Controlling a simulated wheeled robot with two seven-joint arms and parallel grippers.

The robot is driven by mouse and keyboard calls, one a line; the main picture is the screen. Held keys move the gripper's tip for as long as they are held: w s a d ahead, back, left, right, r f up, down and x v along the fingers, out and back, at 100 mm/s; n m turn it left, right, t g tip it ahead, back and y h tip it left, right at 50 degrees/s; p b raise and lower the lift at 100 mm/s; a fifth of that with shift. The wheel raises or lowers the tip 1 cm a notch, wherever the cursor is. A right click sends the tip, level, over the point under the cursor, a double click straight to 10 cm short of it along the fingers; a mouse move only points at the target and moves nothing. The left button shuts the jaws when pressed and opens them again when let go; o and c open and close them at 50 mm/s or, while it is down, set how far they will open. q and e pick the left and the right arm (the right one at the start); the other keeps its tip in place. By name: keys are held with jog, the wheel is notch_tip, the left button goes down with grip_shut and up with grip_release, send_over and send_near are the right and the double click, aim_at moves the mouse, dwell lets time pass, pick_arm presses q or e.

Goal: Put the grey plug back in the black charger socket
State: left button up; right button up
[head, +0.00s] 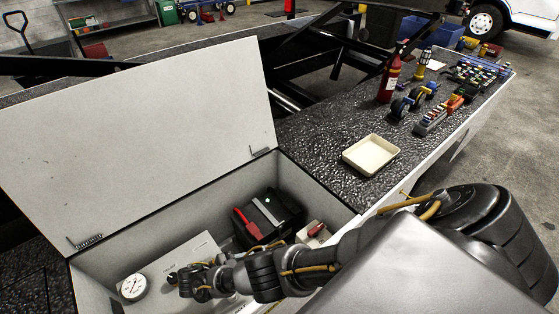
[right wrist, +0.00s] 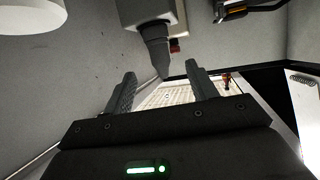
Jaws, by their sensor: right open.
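The black charger (head: 277,214), a dark box with a red part on its side, sits inside the open white compartment in the head view. My right gripper (head: 186,284) reaches into the compartment, left of the charger and near a small dark knob-like piece (head: 172,278). In the right wrist view my right gripper (right wrist: 160,72) is open. A light grey block with a dark grey tapered end (right wrist: 155,45) is just beyond the fingers, its tip in line with the gap. It may be the grey plug; I cannot tell. The socket is not clearly visible. My left gripper is out of view.
The compartment's raised lid (head: 140,140) stands behind it. A round white gauge (head: 133,287) is at its left, and a small box with a red item (head: 316,229) at its right. An empty cream tray (head: 371,155) and a red extinguisher (head: 389,80) stand on the dark deck.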

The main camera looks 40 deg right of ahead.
jog(key=shift+x, duration=2.8)
jog(key=x, duration=0.5)
jog(key=shift+s+d, duration=0.1)
jog(key=shift+s, duration=0.15)
jog(key=c, duration=1.1)
jog(key=shift+r+p, duration=0.15)
jog(key=shift+p, duration=0.2)
